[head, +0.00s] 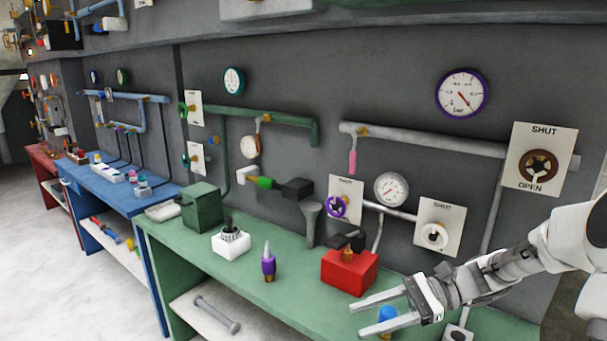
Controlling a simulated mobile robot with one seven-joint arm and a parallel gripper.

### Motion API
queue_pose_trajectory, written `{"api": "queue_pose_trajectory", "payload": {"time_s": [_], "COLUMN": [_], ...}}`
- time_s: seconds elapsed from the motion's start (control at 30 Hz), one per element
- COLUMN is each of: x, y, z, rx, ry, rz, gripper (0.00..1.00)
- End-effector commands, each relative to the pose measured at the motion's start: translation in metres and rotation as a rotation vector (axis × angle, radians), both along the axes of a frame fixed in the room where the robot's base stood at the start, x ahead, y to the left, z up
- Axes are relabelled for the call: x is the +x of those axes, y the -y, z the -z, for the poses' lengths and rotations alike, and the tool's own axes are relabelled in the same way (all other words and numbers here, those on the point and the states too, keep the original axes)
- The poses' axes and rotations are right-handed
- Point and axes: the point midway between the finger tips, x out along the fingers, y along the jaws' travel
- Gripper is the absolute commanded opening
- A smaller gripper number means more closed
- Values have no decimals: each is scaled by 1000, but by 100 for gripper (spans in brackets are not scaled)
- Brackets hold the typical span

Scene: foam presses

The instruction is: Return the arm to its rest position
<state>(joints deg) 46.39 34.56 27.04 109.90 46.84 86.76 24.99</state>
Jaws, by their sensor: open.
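My gripper (366,318) is at the lower right, over the right part of the green bench (200,261). Its two fingers are apart and point left, with nothing held between them. A blue-topped item (387,313) shows behind the fingers; I cannot tell whether they touch it. My white and grey arm reaches in from the right edge, in front of the wall. It covers part of the bench's right end.
A red box (348,272) stands just beyond the gripper. A purple bottle (268,263), a white block (231,242) and a green box (202,207) stand further left. A valve plate (439,227) and a SHUT/OPEN valve (540,163) are on the wall near my arm.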

Motion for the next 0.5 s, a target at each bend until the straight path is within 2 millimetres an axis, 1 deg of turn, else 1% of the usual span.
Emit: {"api": "queue_pose_trajectory", "payload": {"time_s": [0.03,0.1,0.2,0.37,0.5], "x": [-10,-23,-40,-66,-86], "y": [-8,-13,-17,-15,-8], "z": [1,5,7,7,0], "rx": [-81,-187,-331,-543,-709], "ry": [31,75,149,284,420], "rz": [-38,-87,-154,-258,-344], "gripper": [48,48,48,48,48]}}
